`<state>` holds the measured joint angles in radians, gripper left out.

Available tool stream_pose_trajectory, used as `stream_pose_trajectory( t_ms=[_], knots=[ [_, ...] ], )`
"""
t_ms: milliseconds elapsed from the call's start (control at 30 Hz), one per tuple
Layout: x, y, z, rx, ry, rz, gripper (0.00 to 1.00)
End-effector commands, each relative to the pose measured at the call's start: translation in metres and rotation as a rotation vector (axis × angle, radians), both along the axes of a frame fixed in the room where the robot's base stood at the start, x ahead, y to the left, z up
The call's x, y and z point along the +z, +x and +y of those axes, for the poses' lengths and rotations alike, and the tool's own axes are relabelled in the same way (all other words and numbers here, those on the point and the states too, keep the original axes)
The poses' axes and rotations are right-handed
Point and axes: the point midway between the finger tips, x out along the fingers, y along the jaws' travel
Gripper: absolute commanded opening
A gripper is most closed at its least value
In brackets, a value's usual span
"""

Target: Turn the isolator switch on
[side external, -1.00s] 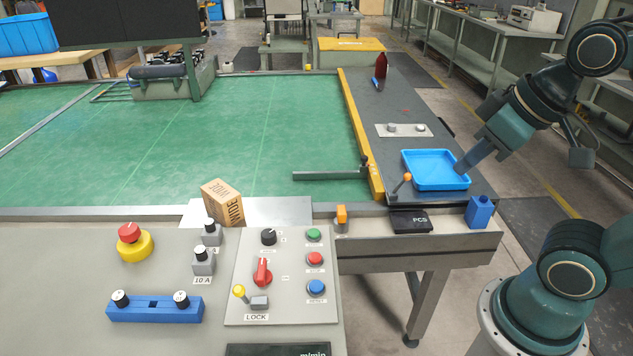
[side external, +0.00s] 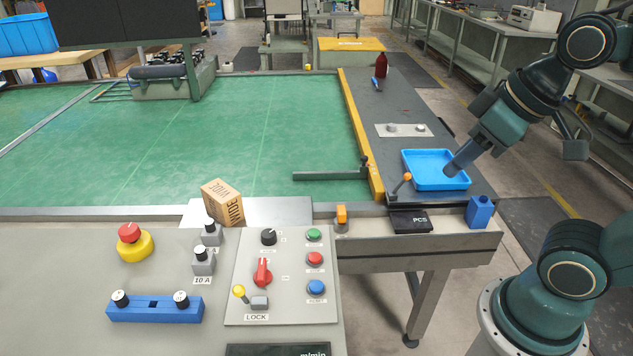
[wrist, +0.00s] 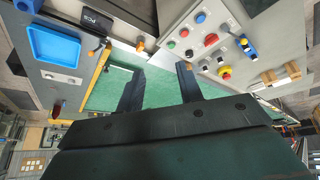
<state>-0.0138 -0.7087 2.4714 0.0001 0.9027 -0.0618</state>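The red rotary handle (side external: 262,272), which looks like the isolator switch, is on the light grey control panel (side external: 300,275). Its grip stands roughly upright in the side view, and I cannot read its position marks. A yellow-topped lever (side external: 239,292) and a small grey block are beside it above the LOCK label. The red handle also shows in the wrist view (wrist: 210,40). My gripper (side external: 453,168) is over the blue tray, well to the right of the panel. In the wrist view its two fingers (wrist: 158,80) are apart with nothing between them.
Green, red and blue buttons (side external: 315,259) and a black knob (side external: 268,237) surround the handle. A red emergency stop (side external: 130,233) and a cardboard box (side external: 222,203) are left. The blue tray (side external: 422,183), orange-tipped lever (side external: 406,178) and blue bottle (side external: 480,212) are near my gripper.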

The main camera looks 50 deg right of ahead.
Motion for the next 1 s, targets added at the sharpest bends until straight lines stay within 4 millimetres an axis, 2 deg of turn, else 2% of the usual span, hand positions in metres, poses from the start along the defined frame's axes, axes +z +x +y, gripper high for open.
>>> stream_pose_trajectory(
  t_ms=[267, 533, 767, 1000],
  knots=[
    [0.01, 0.039, 0.013, 0.273, -0.106, 0.063, 0.36],
    [0.011, 0.089, 0.035, 0.624, -0.225, 0.126, 0.36],
    [0.001, 0.132, 0.06, 0.928, -0.315, 0.17, 0.36],
    [-0.02, 0.174, 0.091, 1.252, -0.396, 0.208, 0.36]
  ],
)
